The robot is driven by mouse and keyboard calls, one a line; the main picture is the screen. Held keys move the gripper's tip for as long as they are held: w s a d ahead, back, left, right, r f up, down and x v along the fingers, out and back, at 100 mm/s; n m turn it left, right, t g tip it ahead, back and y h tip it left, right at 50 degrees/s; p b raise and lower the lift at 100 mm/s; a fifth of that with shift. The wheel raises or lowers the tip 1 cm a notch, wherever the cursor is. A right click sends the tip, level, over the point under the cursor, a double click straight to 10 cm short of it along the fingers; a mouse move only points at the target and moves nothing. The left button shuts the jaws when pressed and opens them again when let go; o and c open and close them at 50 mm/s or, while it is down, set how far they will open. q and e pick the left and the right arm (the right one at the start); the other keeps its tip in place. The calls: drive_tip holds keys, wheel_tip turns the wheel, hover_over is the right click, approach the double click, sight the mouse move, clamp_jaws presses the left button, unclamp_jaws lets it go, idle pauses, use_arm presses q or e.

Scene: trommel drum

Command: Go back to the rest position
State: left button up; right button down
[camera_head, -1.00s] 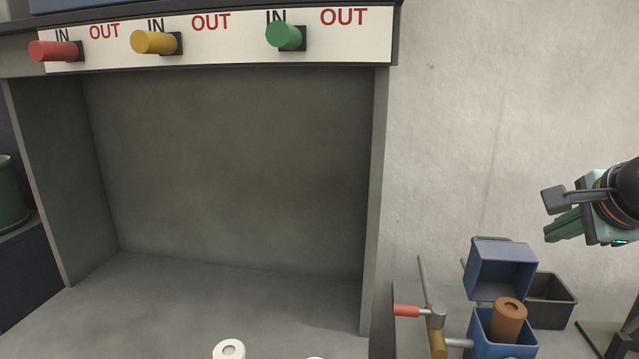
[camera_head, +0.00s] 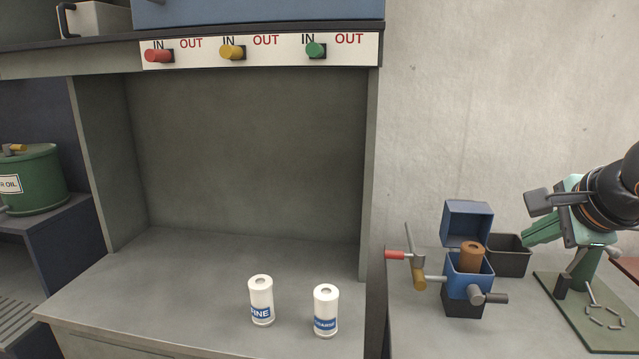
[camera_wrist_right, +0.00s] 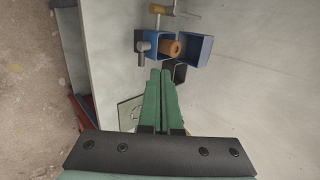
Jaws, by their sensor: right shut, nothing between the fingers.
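My right gripper (camera_head: 528,238) shows at the right edge of the head view, with green fingers pointing left and slightly down. It is shut and empty, held in the air in front of the pale wall. In the right wrist view its two green fingers (camera_wrist_right: 160,78) lie together, with nothing between them. My left gripper is in neither current view.
Two white canisters (camera_head: 261,300) (camera_head: 326,311) stand on the bench. Red (camera_head: 158,55), yellow (camera_head: 232,52) and green (camera_head: 316,49) knobs line the panel above. A blue box (camera_head: 468,222) holds a brown cylinder (camera_head: 472,256). A green-posted stand (camera_head: 585,265) is below my right gripper.

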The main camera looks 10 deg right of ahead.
drive_tip(key=w+a+f+n+g+y, duration=0.1)
drive_tip(key=a+f+g+y, duration=0.1)
drive_tip(key=a+f+y, duration=0.5)
drive_tip(key=a+f+g+y, duration=0.2)
drive_tip(key=a+f, duration=0.2)
drive_tip(key=a, duration=0.7)
drive_tip(key=s+a+m+t+y, duration=0.2)
drive_tip(key=a+m+y, duration=1)
drive_tip(key=d+f+m+t+h, duration=0.3)
drive_tip(key=f+m+h, duration=0.1)
drive_tip(key=f+m, duration=0.4)
drive_tip(key=d+f+m+t+h+p, duration=0.1)
drive_tip(key=d+f+m+t+h, duration=0.3)
drive_tip(key=m, duration=0.6)
drive_tip(key=d+f+m+t+h, duration=0.1)
drive_tip(key=f+m+t+h, duration=0.3)
drive_tip(key=f+m, duration=0.5)
drive_tip(key=s+f+m+g+h, duration=0.4)
drive_tip(key=s+f+m+g, duration=0.4)
drive_tip(key=s+f, duration=0.7)
wheel_tip(320, 180, down, 3)
drive_tip(key=d+m, duration=0.1)
drive_tip(key=m, duration=0.1)
drive_tip(key=shift+r+m+g+h, duration=0.15)
drive_tip(key=shift+m+g+h, duration=0.25)
